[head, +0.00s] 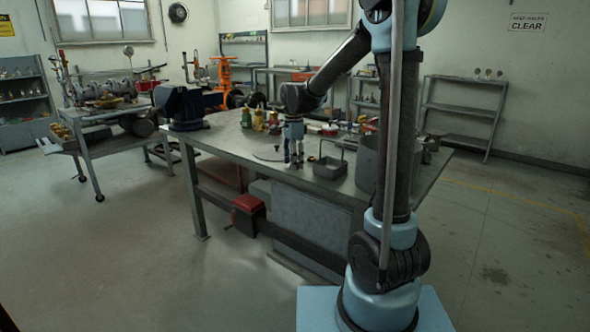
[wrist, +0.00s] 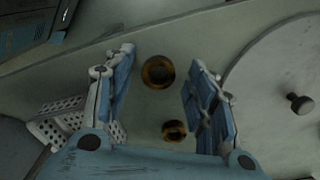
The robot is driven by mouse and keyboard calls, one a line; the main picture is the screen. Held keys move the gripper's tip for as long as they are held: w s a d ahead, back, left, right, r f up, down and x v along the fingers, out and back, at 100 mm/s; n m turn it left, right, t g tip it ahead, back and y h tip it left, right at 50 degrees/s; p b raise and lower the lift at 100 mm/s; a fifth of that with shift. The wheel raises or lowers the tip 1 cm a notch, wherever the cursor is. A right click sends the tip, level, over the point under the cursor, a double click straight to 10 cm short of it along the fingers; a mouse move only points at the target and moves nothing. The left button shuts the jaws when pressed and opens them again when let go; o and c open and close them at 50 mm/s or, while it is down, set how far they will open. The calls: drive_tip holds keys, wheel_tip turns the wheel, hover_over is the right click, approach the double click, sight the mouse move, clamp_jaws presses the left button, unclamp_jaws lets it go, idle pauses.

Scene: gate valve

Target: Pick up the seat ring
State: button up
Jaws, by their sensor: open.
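Two brass-brown rings lie flat on the grey workbench top in the wrist view. The larger ring (wrist: 158,72) shows between the fingers, near the level of their tips. The smaller ring (wrist: 174,131) shows closer to the gripper's palm. I cannot tell which of them is the seat ring. My gripper (wrist: 160,58) is open, with a finger on either side of the rings and nothing held. In the head view my gripper (head: 293,160) points down low over the workbench (head: 225,140). I cannot make out the rings there.
A round grey plate with a dark knob (wrist: 299,103) lies right of the fingers. A perforated pale block (wrist: 62,122) sits at left. In the head view, a handled tray (head: 328,167) stands right of my gripper, small bottles (head: 258,119) behind, and a blue vise (head: 187,106) at left.

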drive_tip(key=shift+f, duration=0.4)
drive_tip(key=c, duration=1.1)
drive_tip(key=shift+o, duration=0.2)
drive_tip(key=shift+r, duration=0.15)
